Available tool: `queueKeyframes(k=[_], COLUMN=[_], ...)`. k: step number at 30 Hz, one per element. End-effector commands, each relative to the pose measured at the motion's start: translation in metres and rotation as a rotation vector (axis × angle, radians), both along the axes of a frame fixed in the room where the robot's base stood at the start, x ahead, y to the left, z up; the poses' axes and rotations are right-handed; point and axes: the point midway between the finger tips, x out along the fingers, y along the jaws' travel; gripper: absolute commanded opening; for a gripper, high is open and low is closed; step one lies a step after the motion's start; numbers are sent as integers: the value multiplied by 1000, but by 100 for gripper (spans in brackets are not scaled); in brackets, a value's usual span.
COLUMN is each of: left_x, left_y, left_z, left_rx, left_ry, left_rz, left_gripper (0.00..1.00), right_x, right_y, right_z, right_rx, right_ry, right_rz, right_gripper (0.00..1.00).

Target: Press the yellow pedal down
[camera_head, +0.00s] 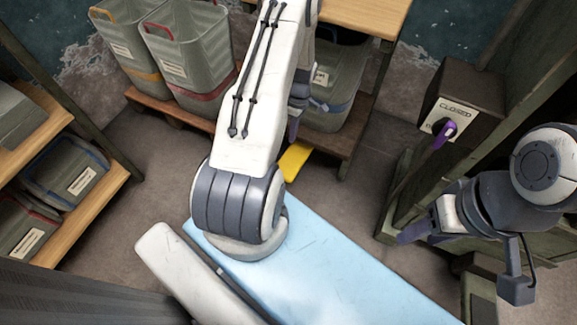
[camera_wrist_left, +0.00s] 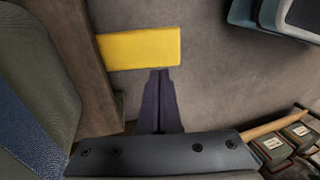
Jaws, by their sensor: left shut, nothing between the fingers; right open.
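The yellow pedal (camera_head: 293,162) is a flat yellow plate low beside the wooden rack, partly covered by my left arm in the head view. In the left wrist view the pedal (camera_wrist_left: 139,47) sticks out from a brown wooden edge over the floor. My left gripper (camera_head: 293,130) is shut and empty. In the left wrist view its dark fingertips (camera_wrist_left: 159,72) lie at the pedal's lower edge, near its right end. I cannot tell whether they touch it. My right gripper (camera_head: 412,234) is open at the right, away from the pedal.
Grey bins (camera_head: 190,50) stand on the low wooden rack (camera_head: 172,112), and another bin (camera_head: 335,100) stands near the pedal. A box with a purple lever (camera_head: 444,133) reads CLOSED at the right. A shelf with bins (camera_head: 98,205) is at the left. Bare floor (camera_head: 128,205) lies between.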

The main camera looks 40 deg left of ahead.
Motion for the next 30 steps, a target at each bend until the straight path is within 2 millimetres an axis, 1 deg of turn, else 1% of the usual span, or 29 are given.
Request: queueKeyframes(k=[6,8,11,14,18,24,27,30], left_x=[0,-1,-3,-7,-15,-24,-28,-30], left_y=[-1,-1,-2,-3,-5,-7,-8,-8], left_z=[1,-2,-13,-31,-61,-101,-117,-127], left_rx=[-1,-1,-1,-3,-3,-2,-1,-1], left_ry=[0,1,2,2,3,2,1,0], left_rz=[-3,-4,-4,-4,-4,-5,-4,-4], left_gripper=[0,0,0,0,0,0,0,0], right_x=[0,0,0,0,0,0,0,0], right_y=[0,0,0,0,0,0,0,0], right_z=[0,-1,-7,-16,-31,-50,-59,-65], right_rx=[0,0,0,0,0,0,0,0], right_ry=[0,0,0,0,0,0,0,0], right_rz=[0,0,0,0,0,0,0,0], right_gripper=[50,50,50,50,50,50,50,50])
